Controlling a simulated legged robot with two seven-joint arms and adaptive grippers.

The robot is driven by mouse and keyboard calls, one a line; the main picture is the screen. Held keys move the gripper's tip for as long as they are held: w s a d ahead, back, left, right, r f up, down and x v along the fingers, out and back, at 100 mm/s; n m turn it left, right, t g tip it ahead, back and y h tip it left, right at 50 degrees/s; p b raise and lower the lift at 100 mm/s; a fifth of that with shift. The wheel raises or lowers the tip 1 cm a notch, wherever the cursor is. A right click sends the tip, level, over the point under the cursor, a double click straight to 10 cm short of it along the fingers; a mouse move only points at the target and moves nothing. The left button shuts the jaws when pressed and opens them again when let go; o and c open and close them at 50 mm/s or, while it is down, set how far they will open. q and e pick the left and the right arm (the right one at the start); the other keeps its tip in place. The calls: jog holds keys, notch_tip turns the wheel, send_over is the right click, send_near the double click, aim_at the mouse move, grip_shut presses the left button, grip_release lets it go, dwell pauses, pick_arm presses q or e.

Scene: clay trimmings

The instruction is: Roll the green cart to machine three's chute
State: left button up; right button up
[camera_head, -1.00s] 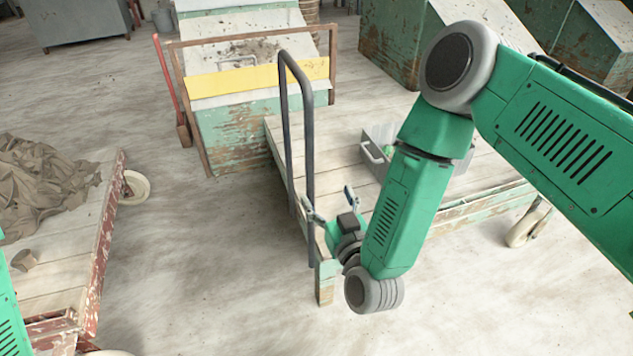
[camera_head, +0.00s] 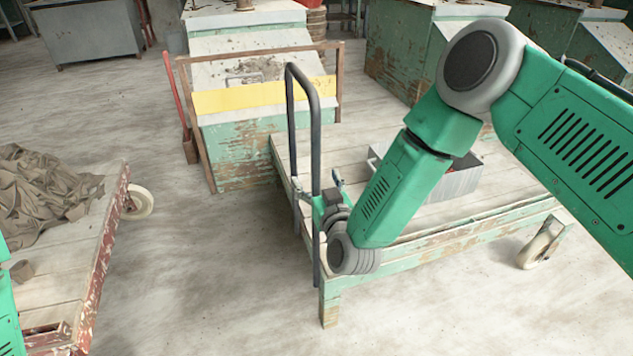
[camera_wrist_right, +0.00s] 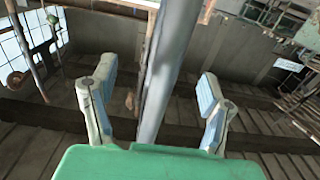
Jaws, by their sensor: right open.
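The green cart (camera_head: 420,247) is a low plank flatbed with worn green sides, in the middle of the head view. Its dark tubular handle (camera_head: 302,85) rises from its left end. My right gripper (camera_head: 316,183) is open at the handle's near upright. In the right wrist view that upright (camera_wrist_right: 172,65) passes between the two spread fingers, with gaps on both sides. A machine with a sloped top and yellow band (camera_head: 265,97) stands behind the cart's left end; I see no number on it. My left gripper is out of view.
A grey bin (camera_head: 463,181) sits on the cart bed, partly behind my right arm. A red-edged cart (camera_head: 98,260) carrying crumpled brown cloth (camera_head: 40,200) stands at left. A red-handled tool (camera_head: 170,95) leans by the machine. Floor between the carts (camera_head: 200,270) is clear.

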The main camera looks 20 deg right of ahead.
jog(key=shift+a, duration=0.2)
jog(key=shift+c, duration=0.5)
jog(key=c, duration=1.4)
grip_shut()
jog(key=a, duration=0.8)
jog(key=shift+s, duration=0.2)
jog(key=shift+f, duration=0.1)
